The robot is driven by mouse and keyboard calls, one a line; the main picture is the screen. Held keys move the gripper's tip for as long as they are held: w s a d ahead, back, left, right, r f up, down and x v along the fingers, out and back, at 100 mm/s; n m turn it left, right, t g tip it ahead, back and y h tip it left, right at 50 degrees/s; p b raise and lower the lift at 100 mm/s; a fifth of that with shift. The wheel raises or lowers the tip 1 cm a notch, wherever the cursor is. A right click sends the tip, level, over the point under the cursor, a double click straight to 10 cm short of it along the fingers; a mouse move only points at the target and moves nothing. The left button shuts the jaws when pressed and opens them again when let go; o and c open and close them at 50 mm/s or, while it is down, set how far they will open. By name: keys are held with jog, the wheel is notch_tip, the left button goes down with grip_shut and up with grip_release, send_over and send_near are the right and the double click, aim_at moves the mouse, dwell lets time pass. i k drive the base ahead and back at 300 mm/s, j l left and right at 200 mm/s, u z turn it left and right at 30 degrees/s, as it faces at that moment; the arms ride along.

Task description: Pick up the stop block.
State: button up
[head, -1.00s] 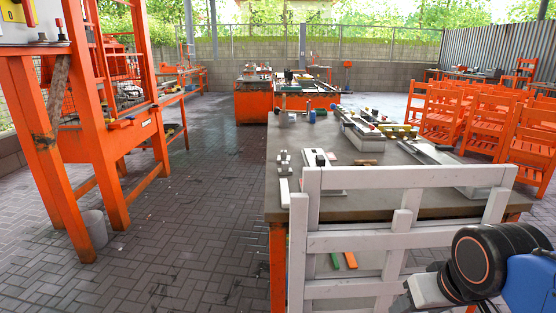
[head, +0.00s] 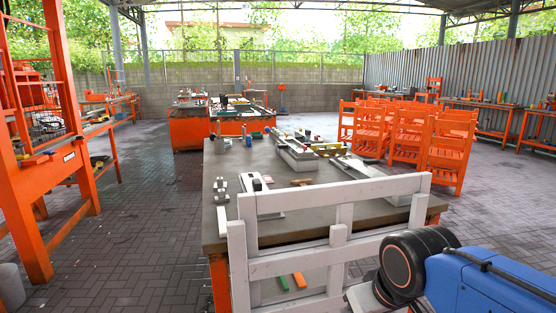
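A grey worktable (head: 222,232) stands in front of me with several small parts on it. Near its left edge are small grey block pieces (head: 221,190) and a white piece with a dark top (head: 258,187). A long grey profile with yellow and red parts (head: 297,158) lies farther back. I cannot tell which of these is the stop block. My arm shows at the lower right as a blue link and a black joint. My gripper is not in view.
A white slatted chair back (head: 335,212) stands against the table's near side, between me and the parts. An orange frame (head: 30,180) stands at the left. The paved floor (head: 130,225) left of the table is open.

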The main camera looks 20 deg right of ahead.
aim_at(221, 197)
jog(key=i+j+u, duration=0.15)
jog(key=j, duration=0.15)
jog(key=i+j+u, duration=0.15)
jog(key=j, duration=0.2)
jog(key=i+j+u, duration=0.15)
jog(key=j, duration=0.15)
jog(key=j+z, duration=0.1)
jog(key=j, duration=0.2)
jog(key=i, duration=0.05)
